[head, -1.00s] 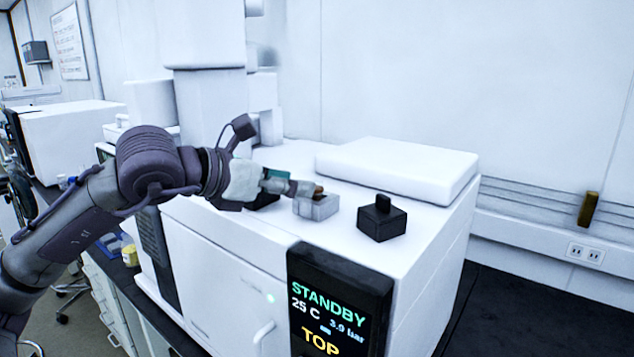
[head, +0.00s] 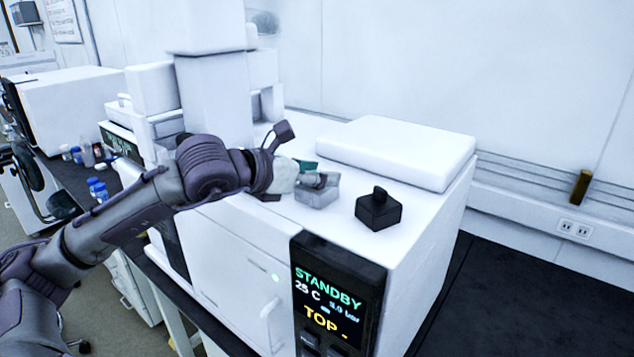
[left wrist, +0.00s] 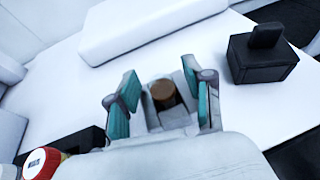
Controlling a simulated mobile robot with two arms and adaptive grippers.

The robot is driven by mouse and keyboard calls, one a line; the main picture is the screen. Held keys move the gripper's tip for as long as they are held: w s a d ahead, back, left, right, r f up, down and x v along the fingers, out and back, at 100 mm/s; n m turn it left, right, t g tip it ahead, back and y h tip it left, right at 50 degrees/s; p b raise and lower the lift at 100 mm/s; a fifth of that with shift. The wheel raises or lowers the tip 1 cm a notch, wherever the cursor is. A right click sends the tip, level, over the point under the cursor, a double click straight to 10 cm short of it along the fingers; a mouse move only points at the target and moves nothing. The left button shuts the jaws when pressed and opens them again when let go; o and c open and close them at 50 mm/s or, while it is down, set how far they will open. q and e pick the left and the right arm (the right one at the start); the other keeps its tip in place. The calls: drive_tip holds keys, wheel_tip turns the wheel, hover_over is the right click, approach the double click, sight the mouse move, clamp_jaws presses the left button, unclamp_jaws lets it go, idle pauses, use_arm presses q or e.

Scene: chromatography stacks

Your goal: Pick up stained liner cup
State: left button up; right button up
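The stained liner cup appears as a brown round top (left wrist: 162,92) in the left wrist view, sitting in a light grey block (left wrist: 180,117). The block also shows in the head view (head: 318,197), on top of the white instrument (head: 410,232). My left gripper (left wrist: 164,84) is open, its two teal-padded fingers on either side of the cup with gaps between. In the head view my left gripper (head: 311,178) is over the grey block and hides the cup. My right gripper is in neither current view.
A black block with a knob (head: 378,212) stands right of the grey block. A raised white slab (head: 396,152) lies behind them. Another black block (left wrist: 62,143) and a red-capped item (left wrist: 45,162) show at the lower left in the wrist view. A white column rises behind my arm.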

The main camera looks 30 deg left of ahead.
use_arm(q)
drive_tip(key=c, duration=0.8)
drive_tip(key=shift+o, duration=0.2)
